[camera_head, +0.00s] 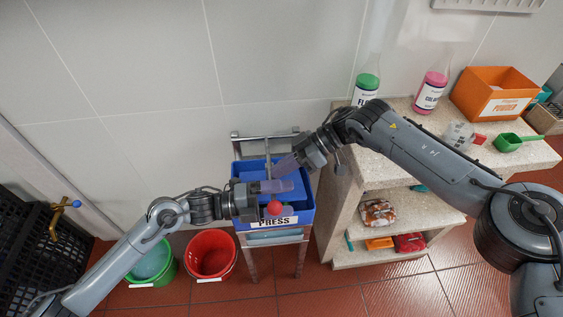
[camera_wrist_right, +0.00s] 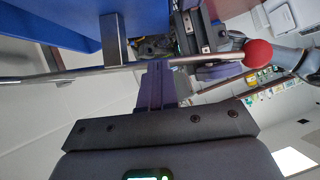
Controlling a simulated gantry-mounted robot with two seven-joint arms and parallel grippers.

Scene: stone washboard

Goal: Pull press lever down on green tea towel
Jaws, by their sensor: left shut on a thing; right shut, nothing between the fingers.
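The press (camera_head: 300,217) is a blue tub on a metal stand, labelled PRESS. Its lever (camera_wrist_right: 90,70) is a metal rod ending in a red ball knob (camera_head: 274,208), which also shows in the right wrist view (camera_wrist_right: 258,53). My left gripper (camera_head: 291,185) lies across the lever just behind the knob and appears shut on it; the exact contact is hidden. My right gripper (camera_head: 278,160) is shut and empty above the tub, its purple fingertips (camera_wrist_right: 157,72) close to the rod; touching or not is unclear. The green tea towel cannot be made out.
A green bucket (camera_head: 160,262) and a red bucket (camera_head: 212,254) stand left of the press. A stone shelf (camera_head: 375,172) with bottles and an orange box (camera_head: 496,96) stands at the right. A dark crate (camera_head: 45,235) is at the far left.

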